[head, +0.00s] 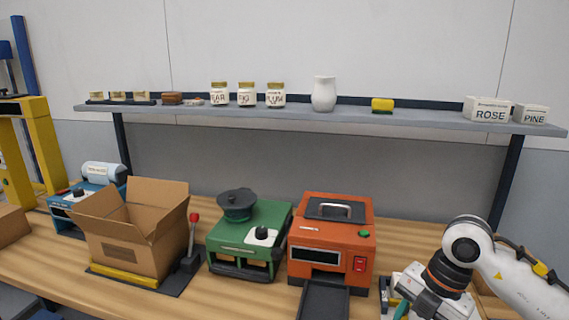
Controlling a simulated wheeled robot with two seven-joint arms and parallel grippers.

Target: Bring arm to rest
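My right arm comes in from the right edge and bends down at the lower right. My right gripper (425,298) is low over the right part of the workbench (405,238), beside the orange machine. Its fingertips are not clear, so I cannot tell whether it is open or shut. A small green piece shows beside it at the bottom edge, and what it belongs to is unclear. My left gripper is not in view.
An orange machine (332,225), a green machine (245,235), an open cardboard box (135,235) and a blue device (70,205) stand along the bench. A grey shelf (350,115) above holds jars, a white vase (323,94), a yellow sponge (382,104) and lettered boxes (487,110).

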